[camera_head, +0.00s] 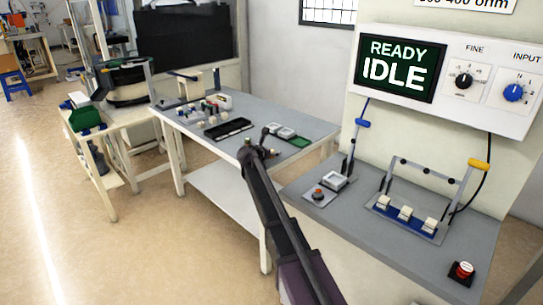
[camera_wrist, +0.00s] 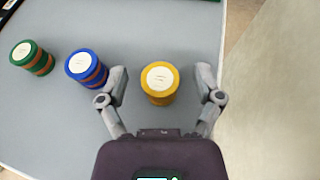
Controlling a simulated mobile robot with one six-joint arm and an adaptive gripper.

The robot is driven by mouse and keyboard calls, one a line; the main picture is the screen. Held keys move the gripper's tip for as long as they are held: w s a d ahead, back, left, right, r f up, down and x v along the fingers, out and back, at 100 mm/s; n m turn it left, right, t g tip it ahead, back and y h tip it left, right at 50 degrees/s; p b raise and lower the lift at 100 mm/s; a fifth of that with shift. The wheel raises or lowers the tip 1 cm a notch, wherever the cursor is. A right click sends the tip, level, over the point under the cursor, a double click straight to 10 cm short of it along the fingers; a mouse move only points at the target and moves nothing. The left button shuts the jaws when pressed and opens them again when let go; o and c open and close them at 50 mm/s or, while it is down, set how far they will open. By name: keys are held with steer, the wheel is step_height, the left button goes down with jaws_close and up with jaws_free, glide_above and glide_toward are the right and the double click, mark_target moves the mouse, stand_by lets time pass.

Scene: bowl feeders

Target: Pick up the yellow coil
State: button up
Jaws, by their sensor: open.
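The yellow coil (camera_wrist: 157,90) stands upright on the grey tabletop in the wrist view, with a pale round label on its top. My gripper (camera_wrist: 163,82) is open, with one finger on each side of the coil and a visible gap on both sides. The coil is not held. In the head view my gripper (camera_head: 258,151) is over the right part of the middle table, and I cannot make out the yellow coil there.
In the wrist view a blue coil (camera_wrist: 96,76) stands just left of my left finger, and a green coil (camera_wrist: 41,66) farther left. The table's right edge is close to my right finger. In the head view a black tray (camera_head: 228,129) lies left of my gripper.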

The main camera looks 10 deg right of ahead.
jaws_close()
stand_by(0.3)
steer(key=shift+r, duration=0.15)
step_height(320, 180, up, 3)
steer(key=p, duration=0.3)
steer(key=shift+r+p, duration=0.2)
steer(key=shift+p, duration=0.15)
steer(key=s+d+r+p, duration=0.1)
steer(key=s, duration=1.5)
steer(key=shift+d+r, duration=0.15)
steer(key=shift+d, duration=0.2)
